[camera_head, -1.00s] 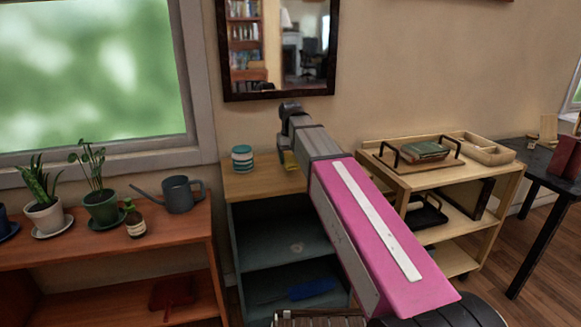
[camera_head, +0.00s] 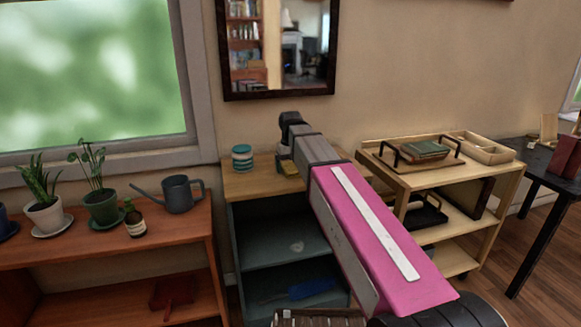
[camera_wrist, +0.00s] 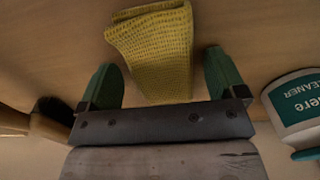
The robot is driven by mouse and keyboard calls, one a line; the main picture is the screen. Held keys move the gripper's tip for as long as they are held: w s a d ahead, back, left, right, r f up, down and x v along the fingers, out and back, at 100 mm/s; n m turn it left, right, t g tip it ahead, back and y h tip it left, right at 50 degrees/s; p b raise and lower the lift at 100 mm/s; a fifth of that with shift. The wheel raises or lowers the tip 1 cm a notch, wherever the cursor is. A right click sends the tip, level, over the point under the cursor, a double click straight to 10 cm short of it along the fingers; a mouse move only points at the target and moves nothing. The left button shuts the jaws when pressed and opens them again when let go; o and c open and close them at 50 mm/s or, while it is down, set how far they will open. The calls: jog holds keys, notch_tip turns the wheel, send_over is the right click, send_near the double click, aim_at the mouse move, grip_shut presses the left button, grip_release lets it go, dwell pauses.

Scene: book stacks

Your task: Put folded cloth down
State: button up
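The folded cloth (camera_wrist: 155,45) is yellow and woven. In the wrist view it lies on a wooden top, between and beyond the two green fingertips. My gripper (camera_wrist: 161,62) is open, with a gap showing between each finger and the cloth.
A white container with a teal label (camera_wrist: 292,105) stands close right of my gripper in the wrist view. A brush-like item (camera_wrist: 50,120) is at left. A teal-and-white jar (camera_head: 242,158) stands left of the cloth. A mirror (camera_head: 280,50) hangs behind; a cart (camera_head: 480,180) stands right.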

aim_at(290, 164)
jog(key=shift+r, duration=0.1)
notch_tip(290, 164, up, 12)
dwell(0.5)
